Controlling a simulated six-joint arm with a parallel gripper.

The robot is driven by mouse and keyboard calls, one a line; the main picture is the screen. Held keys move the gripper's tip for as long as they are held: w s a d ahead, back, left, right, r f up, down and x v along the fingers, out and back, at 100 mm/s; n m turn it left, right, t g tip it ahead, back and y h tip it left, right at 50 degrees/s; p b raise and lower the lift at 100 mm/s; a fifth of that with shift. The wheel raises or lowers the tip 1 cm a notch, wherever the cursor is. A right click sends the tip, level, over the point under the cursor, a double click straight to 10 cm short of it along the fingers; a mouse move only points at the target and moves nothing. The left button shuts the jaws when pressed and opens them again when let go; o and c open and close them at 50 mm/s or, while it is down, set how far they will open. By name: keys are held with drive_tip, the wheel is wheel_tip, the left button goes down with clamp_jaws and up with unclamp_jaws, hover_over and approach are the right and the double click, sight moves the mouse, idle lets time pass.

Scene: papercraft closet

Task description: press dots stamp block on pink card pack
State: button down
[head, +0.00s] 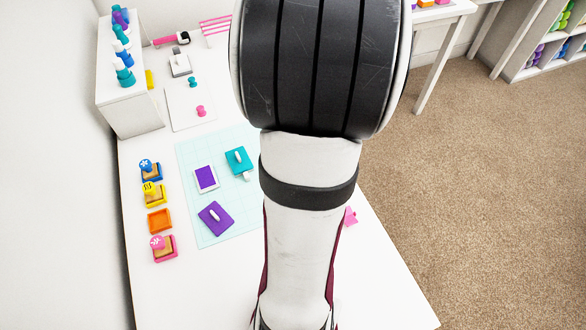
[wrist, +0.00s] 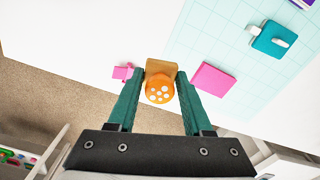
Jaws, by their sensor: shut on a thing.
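The dots stamp block (wrist: 160,92), an orange knob with white dots on a tan wooden block, is between the green fingers of my gripper (wrist: 161,74) in the wrist view. My gripper is shut on it. The pink card pack (wrist: 213,79) is a flat pink rectangle just right of the right finger, near the edge of the pale blue grid mat. The stamp is to its left in the picture, not over it. How high the stamp is cannot be told. My arm hides the stamp, pack and gripper in the head view.
A small pink object (wrist: 123,72) lies left of the stamp. The grid mat (head: 215,235) holds purple and teal pieces. An open orange ink pad (head: 159,221) stands among stamps on pads at left. A white shelf box (head: 135,108) stands behind.

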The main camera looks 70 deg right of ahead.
drive_tip(key=c, duration=0.8)
unclamp_jaws()
drive_tip(key=shift+c, duration=0.2)
clamp_jaws()
drive_tip(key=shift+m, duration=0.9)
drive_tip(key=w+f, duration=0.1)
drive_tip(key=w, duration=0.8)
drive_tip(key=w+a+f, duration=0.1)
drive_tip(key=w, duration=0.9)
drive_tip(key=w+f, duration=0.1)
drive_tip(key=w, duration=0.8)
drive_tip(key=shift+w+a+f, duration=0.3)
drive_tip(key=shift+w+a, duration=0.05)
drive_tip(key=shift+a, duration=0.05)
